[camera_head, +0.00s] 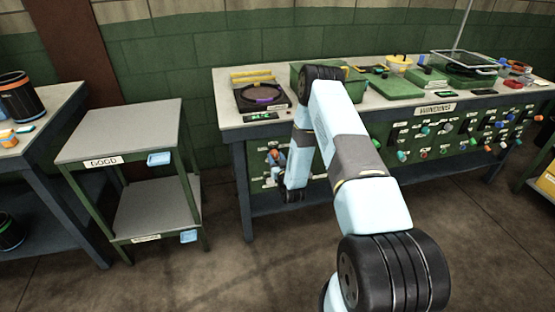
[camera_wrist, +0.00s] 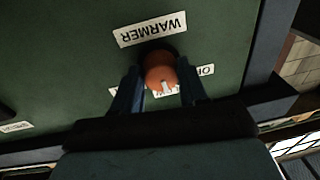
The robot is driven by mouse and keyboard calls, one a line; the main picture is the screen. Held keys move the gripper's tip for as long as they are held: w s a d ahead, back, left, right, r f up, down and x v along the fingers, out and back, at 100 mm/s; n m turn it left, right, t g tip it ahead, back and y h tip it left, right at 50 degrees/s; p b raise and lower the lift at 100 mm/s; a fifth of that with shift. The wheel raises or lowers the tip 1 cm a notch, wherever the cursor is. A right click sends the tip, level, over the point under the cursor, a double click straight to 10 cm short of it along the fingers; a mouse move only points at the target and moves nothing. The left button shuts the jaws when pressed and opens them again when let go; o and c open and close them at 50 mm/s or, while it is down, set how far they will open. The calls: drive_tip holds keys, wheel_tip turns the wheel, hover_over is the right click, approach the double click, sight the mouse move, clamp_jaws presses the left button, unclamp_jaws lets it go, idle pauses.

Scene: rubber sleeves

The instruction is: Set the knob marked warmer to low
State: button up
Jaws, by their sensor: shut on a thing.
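The warmer knob (camera_wrist: 158,67) is a round orange knob with a white pointer mark, on a green panel in the wrist view. The white WARMER label (camera_wrist: 150,29) appears upside down above it. My gripper (camera_wrist: 161,80) is shut on the knob, with one dark finger on each side. The pointer mark faces the lower side of the picture, toward a label partly hidden behind the knob and fingers. In the head view my arm reaches down to the left end of the bench's front panel (camera_head: 318,163).
The winding bench (camera_head: 228,122) carries a green box, trays and tools on top. More colored knobs (camera_head: 424,131) line its panel at right. A two-shelf stand labelled GOOD (camera_head: 120,135) is at left, with bare floor (camera_head: 210,270) before it.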

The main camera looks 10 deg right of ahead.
drive_tip(key=shift+f+m, duration=0.1)
drive_tip(key=shift+m, duration=0.6)
drive_tip(key=o, duration=1.1)
drive_tip(key=shift+c, duration=0.2)
drive_tip(key=s+f, duration=0.1)
drive_tip(key=s, duration=1.2)
drive_tip(key=shift+s+d, duration=0.35)
drive_tip(key=shift+d, duration=0.1)
drive_tip(key=shift+w, duration=0.1)
